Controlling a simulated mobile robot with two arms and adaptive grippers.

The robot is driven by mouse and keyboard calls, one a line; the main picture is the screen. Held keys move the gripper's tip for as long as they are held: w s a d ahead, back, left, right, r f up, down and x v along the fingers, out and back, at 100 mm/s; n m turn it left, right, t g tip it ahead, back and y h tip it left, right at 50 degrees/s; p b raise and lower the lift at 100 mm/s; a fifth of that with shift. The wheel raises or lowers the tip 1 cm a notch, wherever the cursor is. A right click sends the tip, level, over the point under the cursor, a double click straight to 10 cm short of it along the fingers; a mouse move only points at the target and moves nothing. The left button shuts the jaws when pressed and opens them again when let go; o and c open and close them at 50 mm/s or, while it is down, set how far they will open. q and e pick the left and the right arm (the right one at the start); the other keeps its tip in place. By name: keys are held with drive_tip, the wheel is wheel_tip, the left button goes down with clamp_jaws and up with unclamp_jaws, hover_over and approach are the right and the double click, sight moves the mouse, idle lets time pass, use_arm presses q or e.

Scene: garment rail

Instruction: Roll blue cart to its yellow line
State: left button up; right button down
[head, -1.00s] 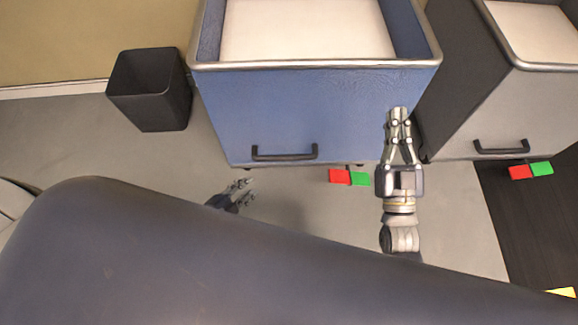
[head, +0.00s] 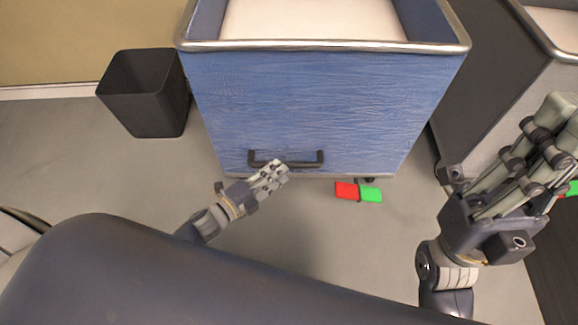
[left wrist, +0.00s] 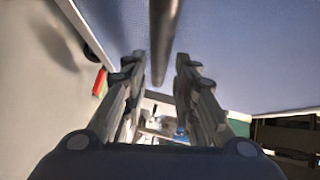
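The blue cart (head: 310,100) stands ahead, its front face towards me, with an open top and a pale inside. A dark bar handle (head: 300,164) sits low on that face. My left gripper (head: 272,176) is at the handle's left half. In the left wrist view the handle bar (left wrist: 163,40) runs between the two parted fingers (left wrist: 160,72); contact cannot be told. My right gripper (head: 550,135) is raised at the right, clear of the blue cart; its finger gap is unclear. No yellow line shows now.
A red patch (head: 346,190) and green patch (head: 371,194) lie at the blue cart's front lower edge. A black bin (head: 145,95) stands left of it. A grey cart (head: 480,95) stands close on the right.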

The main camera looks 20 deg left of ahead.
sight(289, 165)
use_arm(q)
drive_tip(key=b+x, duration=0.1)
drive_tip(key=x, duration=0.4)
drive_tip(key=shift+w+f, duration=0.1)
drive_tip(key=shift+w, duration=0.15)
clamp_jaws()
